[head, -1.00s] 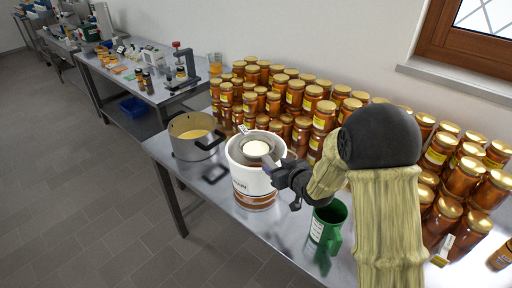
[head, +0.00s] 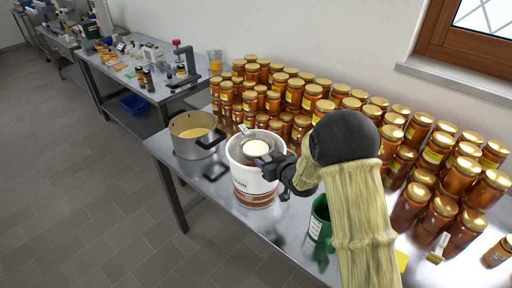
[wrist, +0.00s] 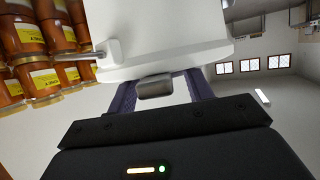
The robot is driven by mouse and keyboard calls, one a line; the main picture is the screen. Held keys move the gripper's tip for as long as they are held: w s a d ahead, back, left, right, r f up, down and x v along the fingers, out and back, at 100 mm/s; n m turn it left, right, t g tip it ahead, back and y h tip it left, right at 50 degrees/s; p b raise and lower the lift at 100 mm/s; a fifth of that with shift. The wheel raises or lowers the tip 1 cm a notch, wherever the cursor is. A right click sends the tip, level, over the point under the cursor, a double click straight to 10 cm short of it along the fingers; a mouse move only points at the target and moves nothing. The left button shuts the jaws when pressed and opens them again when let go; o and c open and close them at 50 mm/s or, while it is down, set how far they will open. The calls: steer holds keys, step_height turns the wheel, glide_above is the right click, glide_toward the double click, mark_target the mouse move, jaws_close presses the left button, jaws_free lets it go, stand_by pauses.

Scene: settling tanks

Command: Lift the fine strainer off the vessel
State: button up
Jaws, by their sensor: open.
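The vessel is a white bucket (head: 253,183) with an orange band, upright on the steel table. The fine strainer (head: 247,146) sits in its top, a metal rim with a pale round middle and a tab on the far side. My gripper (head: 268,170) is at the bucket's right side, just below the rim. In the wrist view the white bucket wall (wrist: 165,40) fills the top, and my open gripper (wrist: 155,90) has its dark fingers either side of a small grey metal tab (wrist: 155,87). I cannot tell if the fingers touch it.
A steel pot (head: 194,136) with yellow content stands left of the bucket. A green jug (head: 320,222) stands close on the right, partly behind my arm. Many honey jars (head: 296,92) crowd the back of the table. The table's front edge is near the bucket.

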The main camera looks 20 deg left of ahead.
stand_by(0.3)
jaws_close()
steer(key=shift+r, duration=0.1)
step_height(320, 180, up, 10)
steer(key=shift+f+b, duration=0.1)
steer(key=shift+b, duration=0.75)
